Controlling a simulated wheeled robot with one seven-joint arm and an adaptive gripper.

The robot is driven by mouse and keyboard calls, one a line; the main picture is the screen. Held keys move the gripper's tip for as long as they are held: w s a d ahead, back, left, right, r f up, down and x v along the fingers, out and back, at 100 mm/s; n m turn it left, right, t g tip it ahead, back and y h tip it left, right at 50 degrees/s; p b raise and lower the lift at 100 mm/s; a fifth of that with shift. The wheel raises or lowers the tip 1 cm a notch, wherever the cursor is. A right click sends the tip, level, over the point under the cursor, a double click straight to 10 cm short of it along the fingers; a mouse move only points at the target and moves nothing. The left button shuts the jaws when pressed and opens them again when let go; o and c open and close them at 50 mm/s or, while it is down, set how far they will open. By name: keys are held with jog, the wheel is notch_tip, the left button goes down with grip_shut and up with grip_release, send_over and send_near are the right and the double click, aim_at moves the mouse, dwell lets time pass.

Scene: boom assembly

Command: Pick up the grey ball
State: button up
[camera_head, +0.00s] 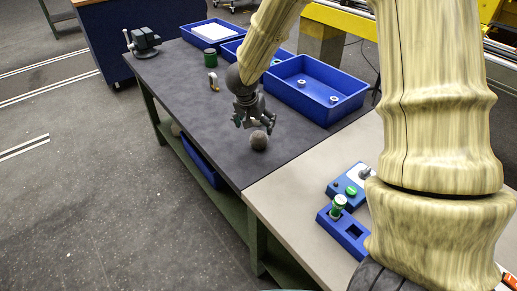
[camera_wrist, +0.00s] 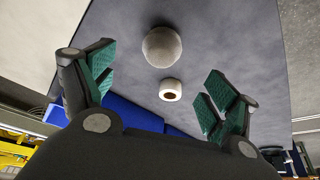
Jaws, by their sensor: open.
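The grey ball (camera_head: 259,141) lies on the dark table top (camera_head: 190,105), near the seam with the light table. My gripper (camera_head: 254,124) is above and just behind it, with empty, spread fingers pointing down. In the wrist view the ball (camera_wrist: 162,47) is beyond the fingertips, toward the top of the picture. My gripper (camera_wrist: 160,78) shows there with green-padded fingers wide apart on the left and right. Nothing is between the pads in contact with them.
A small pale ring with a brown hole (camera_wrist: 170,89) lies close to the ball. A blue tray (camera_head: 290,100) holding small white rings stands behind my gripper. A green cylinder (camera_head: 210,57) and a vise (camera_head: 145,44) stand farther back. A blue fixture (camera_head: 347,238) stands on the light table.

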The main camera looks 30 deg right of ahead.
aim_at(258, 136)
jog(key=shift+b+x, duration=0.55)
jog(key=shift+x, duration=4.95)
jog(key=shift+w+a, duration=0.1)
jog(key=shift+a, duration=0.1)
jog(key=c, duration=1.1)
